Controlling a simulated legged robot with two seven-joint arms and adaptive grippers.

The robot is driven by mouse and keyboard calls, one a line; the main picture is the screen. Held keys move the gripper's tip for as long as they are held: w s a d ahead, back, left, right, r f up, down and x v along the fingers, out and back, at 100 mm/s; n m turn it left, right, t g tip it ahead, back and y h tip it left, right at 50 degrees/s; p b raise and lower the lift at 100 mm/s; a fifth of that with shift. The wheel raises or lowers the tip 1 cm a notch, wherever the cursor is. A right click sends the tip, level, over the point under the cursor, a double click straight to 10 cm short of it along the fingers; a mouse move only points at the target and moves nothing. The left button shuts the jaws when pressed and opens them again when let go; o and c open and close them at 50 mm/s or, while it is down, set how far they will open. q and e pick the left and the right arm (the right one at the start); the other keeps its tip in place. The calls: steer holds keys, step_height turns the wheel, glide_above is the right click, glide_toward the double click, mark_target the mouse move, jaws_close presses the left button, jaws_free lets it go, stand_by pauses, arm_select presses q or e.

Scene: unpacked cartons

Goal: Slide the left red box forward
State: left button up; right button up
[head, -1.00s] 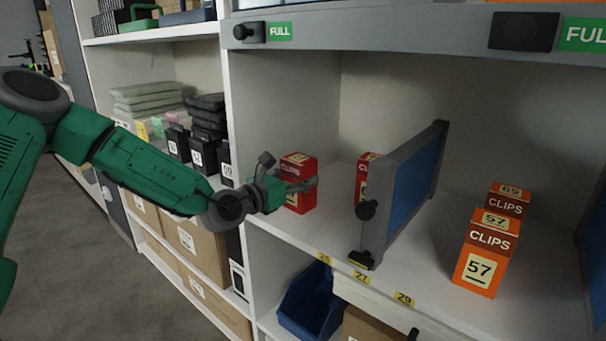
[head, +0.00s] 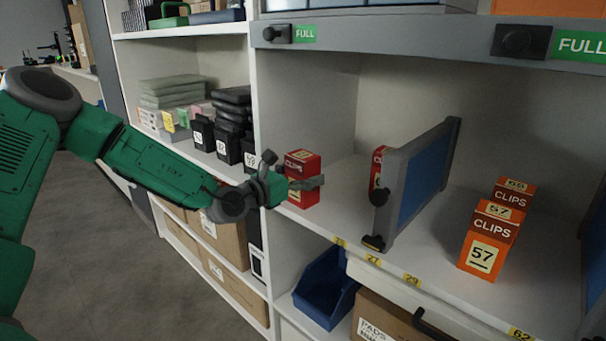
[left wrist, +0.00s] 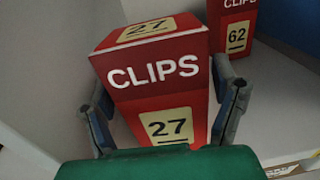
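The left red box (head: 303,166) is a "CLIPS" carton standing on the shelf near its front edge. It fills the middle of the left wrist view (left wrist: 158,75), upright, with the number 27 on its front and top. My left gripper (head: 297,185) is at the box, with one finger along each side. In the left wrist view its fingers (left wrist: 165,112) sit close against both sides, apparently shut on it. The fingers hide part of the box in the head view. My right gripper is not in view.
A second red box (head: 377,172), marked 62 in the wrist view, stands to the right, partly behind a grey-framed blue panel (head: 414,185). Orange boxes (head: 484,240) stand beyond it. A white wall bounds the bay at left. A blue bin (head: 325,290) sits below.

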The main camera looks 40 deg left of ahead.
arm_select(q)
steer(key=s+a, duration=0.2)
steer(key=s, duration=0.9)
steer(key=shift+s, duration=0.35)
steer(key=shift+f, duration=0.15)
stand_by(0.5)
